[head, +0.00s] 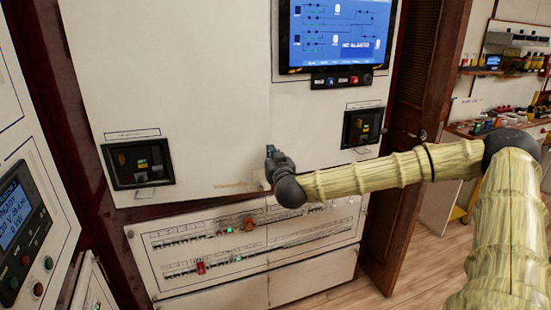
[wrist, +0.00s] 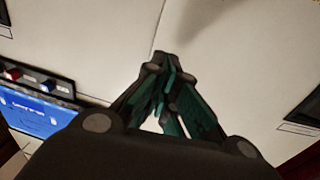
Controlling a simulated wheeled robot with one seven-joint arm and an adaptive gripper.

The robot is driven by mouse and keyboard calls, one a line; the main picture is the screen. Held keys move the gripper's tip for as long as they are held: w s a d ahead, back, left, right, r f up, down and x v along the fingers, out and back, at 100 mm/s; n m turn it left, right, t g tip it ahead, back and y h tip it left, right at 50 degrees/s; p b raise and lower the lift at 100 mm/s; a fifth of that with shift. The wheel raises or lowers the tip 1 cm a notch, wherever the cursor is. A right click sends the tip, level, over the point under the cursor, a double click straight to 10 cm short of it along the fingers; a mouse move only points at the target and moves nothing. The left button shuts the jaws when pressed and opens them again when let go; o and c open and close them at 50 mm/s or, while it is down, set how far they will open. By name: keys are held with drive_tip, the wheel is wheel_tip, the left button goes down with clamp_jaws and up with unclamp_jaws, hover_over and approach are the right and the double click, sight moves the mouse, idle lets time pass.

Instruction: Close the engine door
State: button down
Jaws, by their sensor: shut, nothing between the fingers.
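A white cabinet front fills the middle of the head view, split by an upright seam into a left panel (head: 170,70) and a right panel (head: 310,115). No label on it is legible as the engine door, so I cannot tell which panel that is. Both panels look nearly flush; a small gap cannot be judged. My gripper (head: 270,150) is shut and empty in front of the seam, low on the panels. In the wrist view, my gripper (wrist: 163,62) points at the white surface near the seam. Contact cannot be told.
The right panel carries a lit blue screen (head: 340,35) and a small black unit (head: 362,127). The left panel has another black unit (head: 138,162). Below is a white breaker panel (head: 250,268) with rows of switches. A brown louvred door (head: 408,85) stands right, with open wooden floor beyond.

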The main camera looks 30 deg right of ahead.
sight(266, 144)
drive_tip(key=shift+p+x, duration=0.65)
drive_tip(key=shift+x, duration=2.5)
